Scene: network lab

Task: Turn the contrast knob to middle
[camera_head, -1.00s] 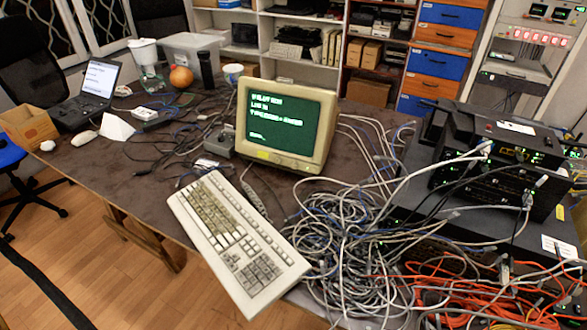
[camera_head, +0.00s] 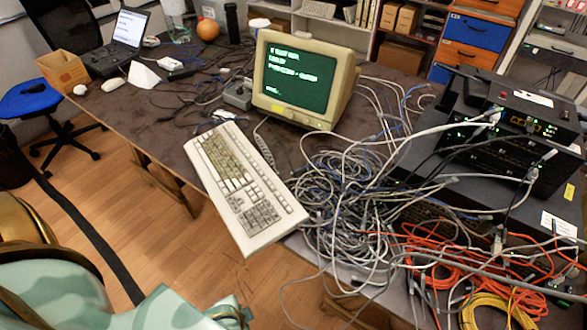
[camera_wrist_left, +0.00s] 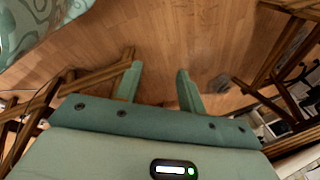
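The beige CRT monitor (camera_head: 349,85) stands on the table in the head view, its green screen lit with text. Its lower front bezel (camera_head: 285,114) faces me; the contrast knob is too small to tell apart there. My left arm shows at the lower left of the head view, well below and to the left of the monitor. In the left wrist view my left gripper (camera_wrist_left: 158,84) has its two fingers apart with nothing between them, above the wooden floor. My right gripper is in neither view.
A beige keyboard (camera_head: 238,180) lies before the monitor. Tangled grey cables (camera_head: 345,205) crowd the table to its right, with orange cables (camera_head: 470,260) and stacked network devices (camera_head: 510,150) further right. A laptop (camera_head: 125,35) and an open box (camera_head: 62,70) stand at the left.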

